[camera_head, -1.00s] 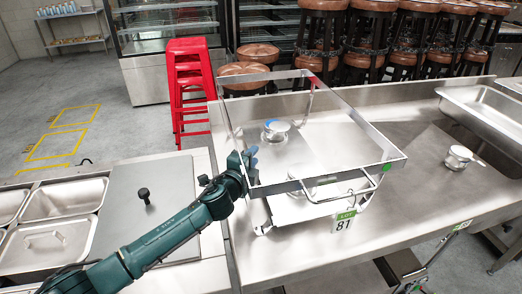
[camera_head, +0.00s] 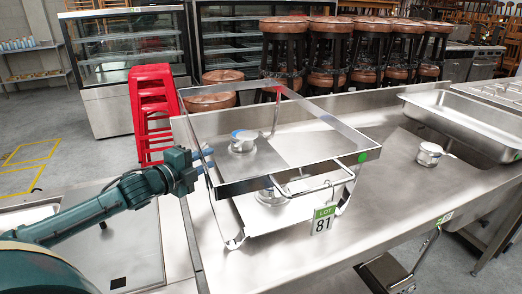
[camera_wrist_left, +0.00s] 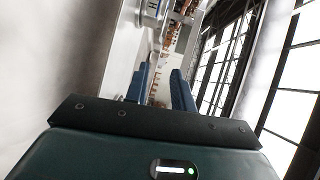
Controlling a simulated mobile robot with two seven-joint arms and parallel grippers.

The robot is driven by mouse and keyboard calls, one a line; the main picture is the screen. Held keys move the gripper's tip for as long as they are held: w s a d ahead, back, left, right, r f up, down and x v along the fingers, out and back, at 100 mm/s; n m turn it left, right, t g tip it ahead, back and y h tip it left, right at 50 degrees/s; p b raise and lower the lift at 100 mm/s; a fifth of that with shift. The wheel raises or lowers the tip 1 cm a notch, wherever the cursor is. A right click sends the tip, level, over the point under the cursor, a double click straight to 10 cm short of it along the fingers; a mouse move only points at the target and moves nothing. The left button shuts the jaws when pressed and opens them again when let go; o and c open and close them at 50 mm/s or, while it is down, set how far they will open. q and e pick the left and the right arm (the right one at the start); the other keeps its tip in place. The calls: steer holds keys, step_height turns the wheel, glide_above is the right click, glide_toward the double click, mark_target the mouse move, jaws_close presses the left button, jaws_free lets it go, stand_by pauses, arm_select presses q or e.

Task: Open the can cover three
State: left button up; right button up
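A chafing-dish stand with a raised, clear-looking rectangular top (camera_head: 285,172) stands on the counter. A small round metal can with a blue-rimmed lid (camera_head: 242,141) shows within its frame. Another can (camera_head: 271,196) is partly hidden beneath the stand's front. A third lidded can (camera_head: 429,153) with a side handle stands at the right. I cannot tell which one is number three. My left gripper (camera_head: 207,160) is at the stand's left edge; whether it touches is unclear. In the left wrist view its fingers (camera_wrist_left: 160,82) are apart with nothing between them. My right gripper is not in view.
A green tag marked LOT 81 (camera_head: 323,219) hangs at the stand's front. A deep metal pan (camera_head: 470,122) sits at the right back. Red stools (camera_head: 152,110) and brown-seated stools (camera_head: 285,25) stand behind. The counter right of the stand is mostly clear.

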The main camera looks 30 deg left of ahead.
mark_target(237, 144)
arm_select(q)
steer(key=w, duration=0.3)
steer(key=w+d+p, duration=0.1)
steer(key=w, duration=0.3)
steer(key=w+f, duration=0.1)
steer(key=w, duration=0.2)
steer(key=shift+w+d+p, duration=0.2)
steer(key=shift+w+p, duration=0.1)
steer(key=shift+w, duration=0.1)
steer(key=shift+w+d+f, duration=0.1)
steer(key=shift+w+f, duration=0.05)
steer(key=shift+w, duration=0.35)
steer(key=shift+w+d+f, duration=0.1)
steer(key=shift+w, duration=0.35)
jaws_close()
stand_by(0.5)
